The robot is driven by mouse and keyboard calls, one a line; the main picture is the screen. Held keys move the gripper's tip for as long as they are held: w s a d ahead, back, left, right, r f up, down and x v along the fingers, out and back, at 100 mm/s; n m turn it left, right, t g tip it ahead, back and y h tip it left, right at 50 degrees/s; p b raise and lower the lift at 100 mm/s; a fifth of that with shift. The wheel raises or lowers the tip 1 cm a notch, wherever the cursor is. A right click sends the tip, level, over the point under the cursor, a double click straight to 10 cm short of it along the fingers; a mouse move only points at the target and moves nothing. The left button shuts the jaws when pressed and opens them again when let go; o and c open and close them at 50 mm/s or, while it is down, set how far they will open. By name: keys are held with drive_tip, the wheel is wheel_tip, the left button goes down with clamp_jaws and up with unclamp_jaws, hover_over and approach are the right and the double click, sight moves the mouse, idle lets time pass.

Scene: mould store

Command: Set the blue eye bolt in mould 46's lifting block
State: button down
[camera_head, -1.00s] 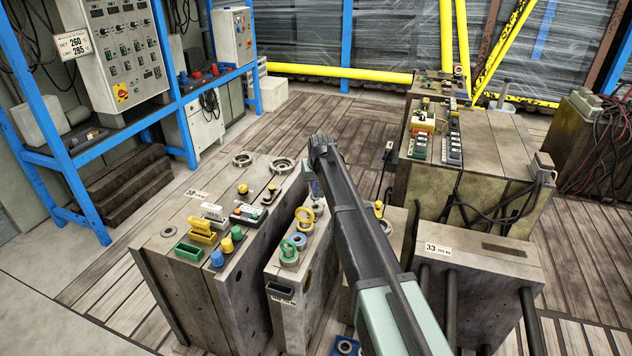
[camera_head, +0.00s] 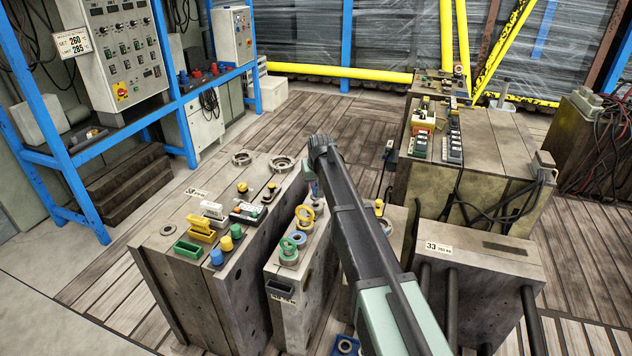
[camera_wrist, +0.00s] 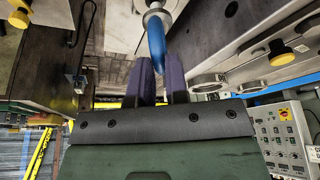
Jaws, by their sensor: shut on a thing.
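The blue eye bolt (camera_wrist: 156,45) is between the purple jaws of my gripper (camera_wrist: 160,80) in the wrist view. Its blue ring is in the jaws and its grey shank end points to the top of the picture. In the head view the gripper is largely hidden by my wrist, over the right edge of a narrow steel block (camera_head: 285,325).
A wide mould (camera_head: 175,262) with coloured trays and knobs stands on the left. Mould 33 (camera_head: 485,265) is on the right. A mould with cables (camera_head: 480,180) stands behind it. Planked floor (camera_head: 335,115) is free at the back.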

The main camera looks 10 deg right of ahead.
drive_tip(key=shift+f+b, duration=0.55)
drive_tip(key=shift+f+b, duration=0.45)
drive_tip(key=shift+f, duration=0.05)
idle(0.6)
drive_tip(key=shift+r, duration=0.1)
drive_tip(key=c, duration=1.1)
unclamp_jaws()
drive_tip(key=shift+o, duration=0.2)
drive_tip(key=p+v, duration=1.1)
drive_tip(key=s+r+g+p, duration=0.2)
drive_tip(key=s+r+p, duration=0.1)
drive_tip(key=s, duration=1.5)
drive_tip(key=s+r+g+p, duration=0.2)
drive_tip(key=s+r+p, duration=0.1)
drive_tip(key=s, duration=1.5)
drive_tip(key=shift+s+r+m+p, duration=0.2)
drive_tip(key=shift+m+p, duration=0.1)
drive_tip(key=shift+p, duration=0.1)
